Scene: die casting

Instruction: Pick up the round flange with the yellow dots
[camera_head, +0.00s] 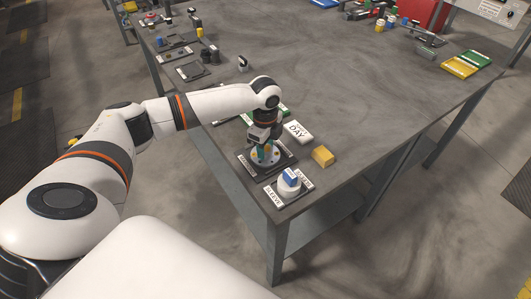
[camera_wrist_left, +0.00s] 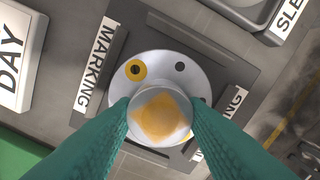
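The round flange (camera_wrist_left: 158,65) is a pale metal disc with a raised round hub (camera_wrist_left: 181,112) that has a yellow square on top. A yellow ring surrounds one hole, and more yellow shows near the right finger. The flange lies on the dark tray marked MARKING (camera_wrist_left: 172,22); it also shows in the head view (camera_head: 265,155). My left gripper (camera_wrist_left: 160,108) points down, its teal fingers on both sides of the hub with no visible gap. In the head view my left gripper (camera_head: 265,147) is over the tray. My right gripper is not in view.
A tray with SLEEVE labels (camera_head: 270,188) holds a white and blue part (camera_head: 289,182) near the table corner. The middle of the table (camera_head: 370,90) is clear.

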